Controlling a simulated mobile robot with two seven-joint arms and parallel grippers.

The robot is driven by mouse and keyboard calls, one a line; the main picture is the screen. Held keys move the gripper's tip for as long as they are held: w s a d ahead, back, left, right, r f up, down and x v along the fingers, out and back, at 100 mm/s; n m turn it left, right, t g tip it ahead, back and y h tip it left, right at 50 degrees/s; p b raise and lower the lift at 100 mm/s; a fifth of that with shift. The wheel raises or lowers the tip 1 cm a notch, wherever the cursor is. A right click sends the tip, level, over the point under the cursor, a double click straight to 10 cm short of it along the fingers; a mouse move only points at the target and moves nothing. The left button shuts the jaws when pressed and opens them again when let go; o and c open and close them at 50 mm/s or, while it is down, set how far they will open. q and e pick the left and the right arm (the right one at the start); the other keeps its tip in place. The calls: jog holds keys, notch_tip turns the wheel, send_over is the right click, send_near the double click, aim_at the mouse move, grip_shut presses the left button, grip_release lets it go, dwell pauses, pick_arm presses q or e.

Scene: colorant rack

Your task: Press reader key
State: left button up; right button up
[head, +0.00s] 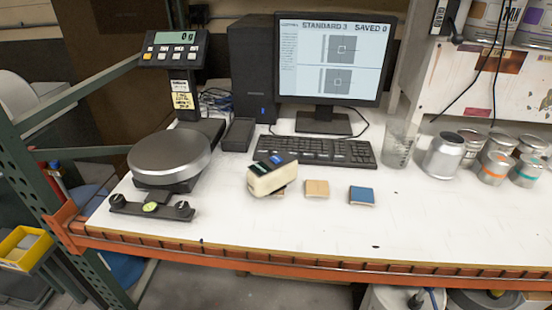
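The reader (272,178), a cream block-shaped device with a dark top, sits on the white bench in front of the keyboard. A blue patch that looks like its key (278,159) shows on the top, beside a small greenish display. A bit of a brown piece shows at its lower right edge; I cannot tell whether the reader rests on it. The monitor (331,60) reads "STANDARD 3" and "SAVED 0" above two grey pictures with square outlines. Neither of my grippers is in view.
A tan block (317,189) and a blue block (361,195) lie right of the reader. A scale (168,158) reading 0 g stands left, the keyboard (317,151) behind. A clear cup (397,145) and several cans (443,155) stand right. The bench front right is clear.

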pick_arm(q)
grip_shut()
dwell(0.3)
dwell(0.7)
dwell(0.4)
